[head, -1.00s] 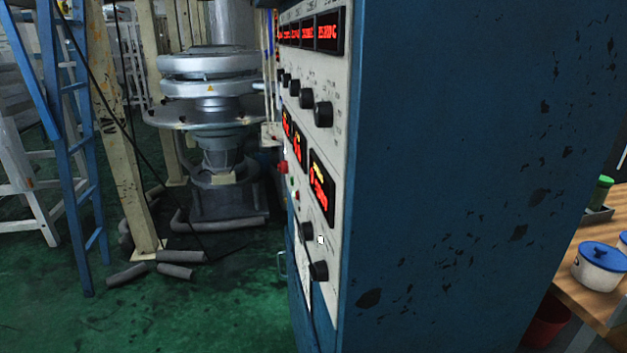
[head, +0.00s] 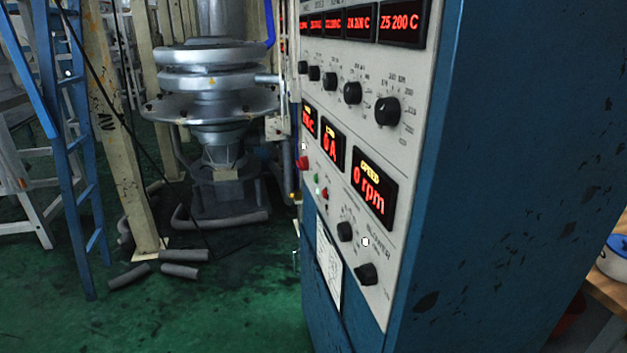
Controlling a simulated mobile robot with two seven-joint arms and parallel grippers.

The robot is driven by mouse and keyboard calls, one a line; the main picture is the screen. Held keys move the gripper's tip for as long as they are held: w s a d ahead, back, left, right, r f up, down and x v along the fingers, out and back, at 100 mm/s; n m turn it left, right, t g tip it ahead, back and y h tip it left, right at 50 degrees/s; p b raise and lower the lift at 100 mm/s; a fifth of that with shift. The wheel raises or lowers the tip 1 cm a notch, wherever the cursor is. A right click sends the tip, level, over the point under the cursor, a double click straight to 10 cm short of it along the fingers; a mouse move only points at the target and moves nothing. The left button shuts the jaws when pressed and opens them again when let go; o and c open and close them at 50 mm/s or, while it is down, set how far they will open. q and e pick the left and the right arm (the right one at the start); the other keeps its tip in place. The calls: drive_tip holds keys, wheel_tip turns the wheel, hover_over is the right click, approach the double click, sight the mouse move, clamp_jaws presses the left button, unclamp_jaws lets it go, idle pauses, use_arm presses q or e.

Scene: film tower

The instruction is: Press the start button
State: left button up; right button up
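The control panel (head: 345,225) is the pale front face of a blue cabinet, seen at a slant in the head view. A small green button (head: 316,178) sits low on its left part. A small red button (head: 324,192) is just right of and below it. A larger red knob-like button (head: 302,162) sticks out at the panel's left edge. Labels beside these buttons are too small to read, so I cannot confirm which one is start. Neither of my grippers is in view.
The blue cabinet (head: 500,190) fills the right side. Its displays (head: 375,190) are lit, one reading 0 rpm. Black knobs (head: 387,110) stick out of the panel. A blue ladder (head: 75,150) and a metal machine (head: 215,110) stand left. Green floor (head: 215,310) before the cabinet is mostly clear.

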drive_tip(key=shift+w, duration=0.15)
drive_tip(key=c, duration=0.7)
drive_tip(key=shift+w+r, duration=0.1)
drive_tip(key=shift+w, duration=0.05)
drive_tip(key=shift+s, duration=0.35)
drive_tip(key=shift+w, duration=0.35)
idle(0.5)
